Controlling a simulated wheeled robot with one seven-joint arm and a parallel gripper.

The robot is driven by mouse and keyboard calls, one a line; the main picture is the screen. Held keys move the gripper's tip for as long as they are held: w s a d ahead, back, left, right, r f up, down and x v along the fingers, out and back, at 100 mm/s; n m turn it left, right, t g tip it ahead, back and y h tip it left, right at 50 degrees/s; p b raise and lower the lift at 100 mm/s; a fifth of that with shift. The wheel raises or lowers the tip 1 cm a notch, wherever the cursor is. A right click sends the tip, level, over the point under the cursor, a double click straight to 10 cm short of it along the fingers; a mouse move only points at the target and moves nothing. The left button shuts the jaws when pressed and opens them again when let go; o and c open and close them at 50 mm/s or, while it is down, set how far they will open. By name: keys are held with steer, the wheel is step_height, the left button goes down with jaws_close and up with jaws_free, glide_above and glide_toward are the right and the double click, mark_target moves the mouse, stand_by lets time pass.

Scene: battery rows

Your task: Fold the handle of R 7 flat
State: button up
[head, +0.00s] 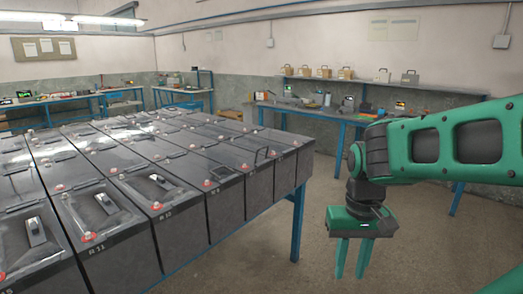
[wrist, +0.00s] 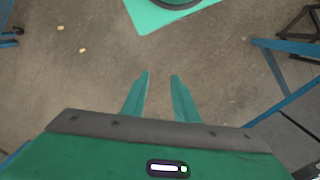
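Rows of dark grey batteries (head: 127,235) with red terminal caps stand on a blue-legged bench at left in the head view. Labels reading about R 11 and R 12 show on front faces; I cannot read R 7 on any. One thin black handle (head: 262,153) stands raised at the right part of the rows; its battery's label is not legible. My green gripper (head: 351,276) hangs pointing down to the right of the bench, apart from the batteries. Its two fingers are apart with nothing between them, as the wrist view (wrist: 161,76) also shows.
Loose metal clamp-like pieces (head: 37,231) lie on several near batteries. A blue bench leg (head: 298,222) stands left of my gripper. A blue workbench (head: 335,114) with tools lines the back wall. The floor (head: 250,262) around my gripper is clear.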

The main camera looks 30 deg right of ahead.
steer(key=w+d+m+h, duration=0.1)
steer(key=w+d+m, duration=0.15)
steer(key=w, duration=0.35)
steer(key=w+d+m+t+h, duration=0.1)
steer(key=w+d+m, duration=0.15)
steer(key=w, duration=0.35)
steer(key=w+d+m+h, duration=0.1)
steer(key=w+d, duration=0.3)
steer(key=w, duration=0.2)
steer(key=m+t+h, duration=0.7)
steer(key=t+h, duration=0.1)
steer(key=h, duration=0.1)
glide_toward(263, 148)
steer(key=x, duration=1.1)
steer(key=shift+w+a, duration=0.1)
steer(key=shift+w, duration=0.05)
